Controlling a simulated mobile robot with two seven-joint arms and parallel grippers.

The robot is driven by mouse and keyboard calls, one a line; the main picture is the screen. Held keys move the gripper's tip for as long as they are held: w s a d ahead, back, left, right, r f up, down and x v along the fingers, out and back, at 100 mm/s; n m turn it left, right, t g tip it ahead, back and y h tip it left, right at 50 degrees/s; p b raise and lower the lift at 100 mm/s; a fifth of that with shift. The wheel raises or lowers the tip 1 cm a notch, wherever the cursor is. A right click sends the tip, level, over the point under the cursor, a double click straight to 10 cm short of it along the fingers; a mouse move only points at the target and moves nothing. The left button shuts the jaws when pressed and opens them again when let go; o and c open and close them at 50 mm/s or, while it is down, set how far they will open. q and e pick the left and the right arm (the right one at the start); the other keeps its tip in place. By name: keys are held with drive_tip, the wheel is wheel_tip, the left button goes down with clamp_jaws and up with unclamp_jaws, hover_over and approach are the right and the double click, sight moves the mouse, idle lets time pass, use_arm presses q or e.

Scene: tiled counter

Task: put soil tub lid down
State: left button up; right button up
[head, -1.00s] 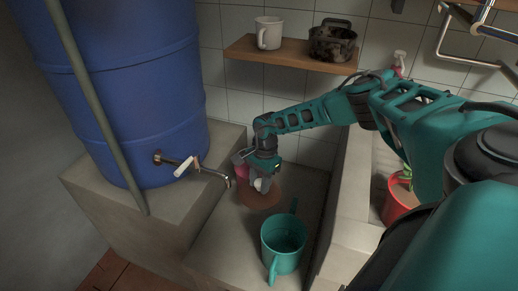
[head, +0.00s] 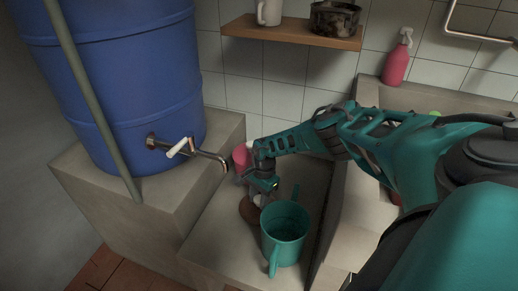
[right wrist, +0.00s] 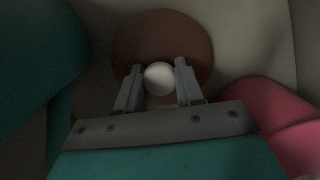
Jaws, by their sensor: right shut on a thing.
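The lid, a round brown disc with a white knob, is low over the grey ledge beside the teal mug in the head view (head: 248,212). My right gripper (head: 259,196) is above it. In the right wrist view the brown lid (right wrist: 162,40) lies beyond the fingers, and the white knob (right wrist: 159,78) is between the fingertips of my right gripper (right wrist: 158,84), which is shut on it. I cannot tell whether the lid touches the ledge. The arm partly hides the lid in the head view. My left gripper is not in view.
The teal mug (head: 284,238) stands close to the lid's right. A pink object (head: 241,157) is just behind the gripper. The blue barrel (head: 120,90) with its tap (head: 180,148) is at left. A pink spray bottle (head: 396,62) stands at the back right.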

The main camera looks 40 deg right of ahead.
drive_tip(key=shift+f, duration=0.15)
drive_tip(key=o, duration=1)
drive_tip(key=shift+o, duration=0.2)
drive_tip(key=shift+r, duration=0.3)
wheel_tip(320, 180, up, 12)
drive_tip(key=d+p, duration=0.1)
drive_tip(key=p, duration=0.4)
drive_tip(key=shift+d+f, duration=0.2)
drive_tip(key=shift+d, duration=0.2)
drive_tip(key=shift+w, duration=0.1)
